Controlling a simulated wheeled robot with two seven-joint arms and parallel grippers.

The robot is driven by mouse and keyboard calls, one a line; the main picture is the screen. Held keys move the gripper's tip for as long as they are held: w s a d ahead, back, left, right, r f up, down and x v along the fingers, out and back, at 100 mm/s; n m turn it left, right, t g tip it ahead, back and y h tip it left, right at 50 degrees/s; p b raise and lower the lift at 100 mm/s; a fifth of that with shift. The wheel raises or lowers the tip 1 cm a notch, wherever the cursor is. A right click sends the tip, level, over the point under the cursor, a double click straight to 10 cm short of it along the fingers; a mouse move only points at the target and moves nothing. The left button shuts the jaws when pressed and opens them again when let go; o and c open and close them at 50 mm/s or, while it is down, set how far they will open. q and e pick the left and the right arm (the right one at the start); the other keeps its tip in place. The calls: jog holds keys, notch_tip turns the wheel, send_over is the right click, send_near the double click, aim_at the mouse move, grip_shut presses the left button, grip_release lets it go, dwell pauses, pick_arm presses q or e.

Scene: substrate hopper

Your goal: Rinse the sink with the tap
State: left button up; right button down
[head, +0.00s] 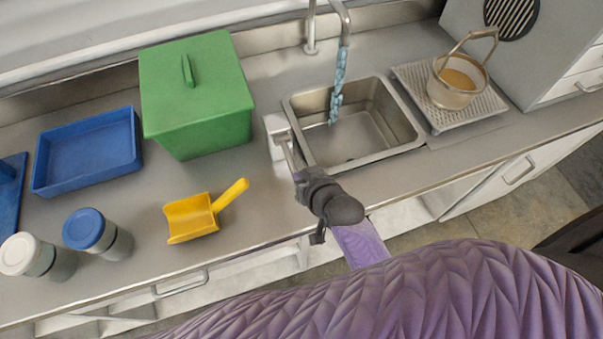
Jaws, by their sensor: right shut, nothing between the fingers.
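The steel sink (405,128) is set into the counter at the centre right. The tap (345,22) arches over its back edge, its top cut off by the frame. A bluish stream of water (337,88) runs from the spout into the basin. My right gripper (284,142) is shut and empty, at the sink's left front side. Its fingers reach up to a small pale fitting (274,124) beside the basin's left rim; I cannot tell whether they touch it. My left gripper is not in view.
A green lidded box (200,100) stands left of the sink. A handled bucket (455,88) sits on a drain rack (480,108) at the right.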

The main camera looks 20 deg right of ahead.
notch_tip(320, 180, down, 3)
jog(key=shift+s+r+t+b, duration=0.15)
jog(key=shift+t+b, duration=0.55)
jog(key=shift+b, duration=0.5)
jog(key=shift+f, duration=0.55)
jog(key=shift+f+b, duration=0.45)
jog(key=shift+f, duration=0.35)
